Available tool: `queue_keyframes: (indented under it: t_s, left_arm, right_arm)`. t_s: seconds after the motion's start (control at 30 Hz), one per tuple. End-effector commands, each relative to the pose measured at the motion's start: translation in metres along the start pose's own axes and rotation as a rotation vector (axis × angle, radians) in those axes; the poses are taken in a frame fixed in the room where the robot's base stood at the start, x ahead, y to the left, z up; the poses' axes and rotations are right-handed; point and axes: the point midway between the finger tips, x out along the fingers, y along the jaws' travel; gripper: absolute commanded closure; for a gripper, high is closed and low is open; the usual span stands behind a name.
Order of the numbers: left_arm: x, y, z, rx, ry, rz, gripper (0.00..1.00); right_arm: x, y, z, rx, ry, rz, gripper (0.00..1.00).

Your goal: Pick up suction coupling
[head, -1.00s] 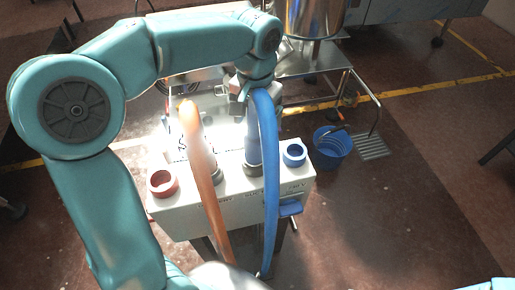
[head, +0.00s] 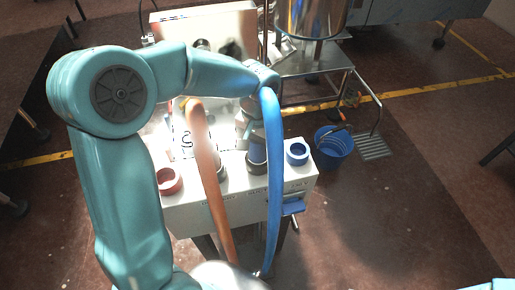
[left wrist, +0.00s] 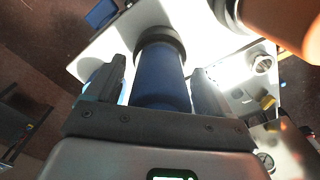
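The blue suction coupling (head: 257,153) stands upright in a dark collar on the white machine box, with the blue hose (head: 273,190) arching down in front of it. In the left wrist view the coupling (left wrist: 160,80) is a dark blue cylinder between the two fingers. My left gripper (head: 250,127) is down around its upper part, partly hidden by the hose in the head view. In the left wrist view its fingers (left wrist: 158,85) stand on either side with narrow gaps visible, so it looks open.
The orange hose (head: 212,180) stands close left of the coupling. A red ring (head: 169,181) and a blue ring (head: 297,153) sit on the box (head: 240,200). A blue bucket (head: 333,147) stands on the floor to the right. The floor at front right is clear.

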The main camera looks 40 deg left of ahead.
Motion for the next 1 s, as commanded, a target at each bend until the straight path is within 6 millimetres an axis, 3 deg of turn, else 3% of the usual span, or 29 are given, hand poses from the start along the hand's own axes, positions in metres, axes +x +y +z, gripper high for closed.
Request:
queue_keyframes:
  t_s: [0.03, 0.2, 0.23, 0.47, 0.67, 0.87, 1.0]
  left_arm:
    - [0.000, 0.000, 0.000, 0.000, 0.000, 0.000, 0.35]
    - [0.000, 0.000, 0.000, 0.000, 0.000, 0.000, 0.90]
    - [-0.001, 0.000, 0.000, 0.000, 0.002, 0.000, 0.95]
    - [-0.001, 0.000, 0.000, 0.000, 0.001, 0.000, 0.95]
    - [-0.016, 0.000, -0.001, -0.001, 0.004, 0.000, 0.95]
    - [-0.058, 0.000, -0.001, 0.000, 0.008, 0.001, 0.95]
    - [-0.098, 0.000, -0.001, -0.001, 0.009, 0.001, 0.95]
  right_arm:
    - [0.000, 0.000, 0.000, 0.000, 0.000, 0.000, 1.00]
    - [0.000, 0.000, 0.000, 0.000, 0.000, 0.000, 1.00]
    - [0.000, 0.000, 0.000, 0.000, 0.000, 0.000, 1.00]
    - [0.000, 0.000, 0.000, 0.000, 0.000, 0.000, 1.00]
    - [0.000, 0.000, 0.000, 0.000, 0.000, 0.000, 1.00]
    - [-0.001, 0.000, 0.000, 0.000, 0.000, 0.000, 1.00]
    - [-0.003, -0.001, 0.000, 0.000, 0.000, 0.000, 1.00]
